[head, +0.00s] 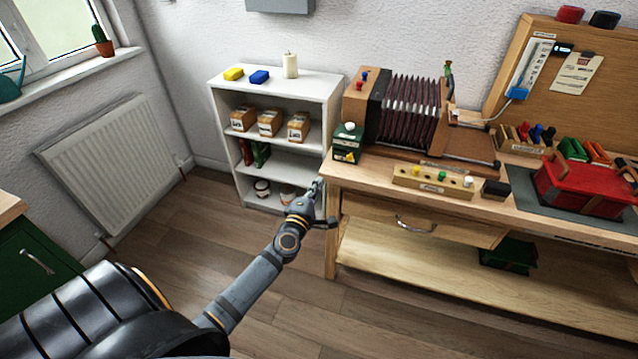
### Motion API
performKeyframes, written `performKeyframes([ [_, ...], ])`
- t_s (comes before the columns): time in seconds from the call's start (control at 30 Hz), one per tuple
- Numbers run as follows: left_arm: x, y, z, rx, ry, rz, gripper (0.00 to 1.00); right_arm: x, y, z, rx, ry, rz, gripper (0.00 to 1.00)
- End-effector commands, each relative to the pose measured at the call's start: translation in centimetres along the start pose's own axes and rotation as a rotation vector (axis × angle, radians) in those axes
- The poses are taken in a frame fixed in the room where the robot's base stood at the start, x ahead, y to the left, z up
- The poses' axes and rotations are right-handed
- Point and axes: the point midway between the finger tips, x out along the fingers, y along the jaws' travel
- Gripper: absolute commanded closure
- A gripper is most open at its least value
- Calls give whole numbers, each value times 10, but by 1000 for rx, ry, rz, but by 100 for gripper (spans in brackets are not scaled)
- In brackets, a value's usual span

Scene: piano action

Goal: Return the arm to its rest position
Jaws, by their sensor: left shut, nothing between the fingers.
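My left gripper (317,188) is shut and empty. Its arm comes in from the lower left and reaches out over the floor. In the picture the gripper lies just left of the near left corner of the wooden workbench (350,181), in front of the white shelf's lower part. I cannot tell whether it touches the bench edge. My right gripper is not in view.
The workbench carries a bellows device (408,110), a green box (347,147), a wooden peg block (433,183) and a red case (585,187). A white shelf unit (215,120) stands behind. A radiator (115,165) is at left. The wooden floor (190,225) between is clear.

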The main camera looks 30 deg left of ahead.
Motion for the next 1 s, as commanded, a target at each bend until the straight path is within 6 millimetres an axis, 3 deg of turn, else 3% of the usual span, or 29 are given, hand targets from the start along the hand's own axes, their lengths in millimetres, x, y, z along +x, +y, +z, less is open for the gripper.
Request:
performKeyframes([
  [0.27,0,-3,-1,9,0,-5,100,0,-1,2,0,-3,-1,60],
  [0.37,-6,-31,-6,103,-5,-60,100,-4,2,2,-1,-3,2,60],
  [0.47,-26,-95,-16,321,-39,-189,100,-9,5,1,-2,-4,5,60],
  [0.57,-65,-174,-28,582,-119,-362,100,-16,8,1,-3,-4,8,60],
  [0.7,-143,-273,-45,895,-290,-601,100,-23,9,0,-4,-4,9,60],
  [0.77,-182,-309,-52,1013,-382,-699,100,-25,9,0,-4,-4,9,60],
  [0.9,-288,-377,-70,1250,-636,-913,100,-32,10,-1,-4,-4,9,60],
  [1.0,-364,-407,-82,1382,-838,-1039,100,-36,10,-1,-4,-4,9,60],
])
